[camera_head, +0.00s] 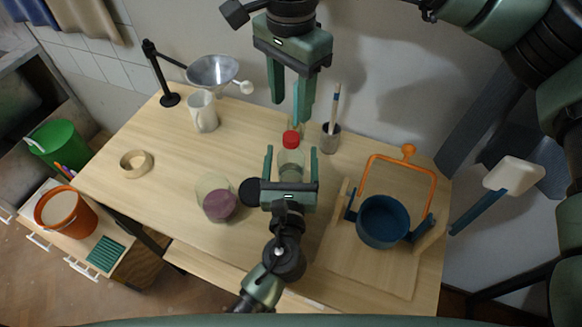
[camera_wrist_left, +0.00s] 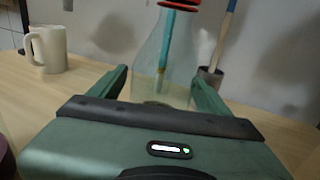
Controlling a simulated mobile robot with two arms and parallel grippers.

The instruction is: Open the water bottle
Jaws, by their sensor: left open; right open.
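The water bottle (camera_head: 291,160) is clear with a red cap (camera_head: 291,138) and stands upright on the table. In the left wrist view the bottle (camera_wrist_left: 150,75) is straight ahead, with its cap (camera_wrist_left: 180,4) cut by the top edge. My left gripper (camera_head: 291,149) is open, coming from the front, with one finger on each side of the bottle; I cannot tell whether they touch it. My right gripper (camera_head: 288,112) is open and empty, fingers down, seen just above the cap in the head view. The cap is on the bottle.
A cup with purple contents (camera_head: 219,206) and a dark round thing (camera_head: 250,191) are left of my left gripper. A mug (camera_head: 203,112), pencil holder (camera_head: 331,138), tape ring (camera_head: 136,164) and blue pot (camera_head: 383,222) stand around. The table's left front is clear.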

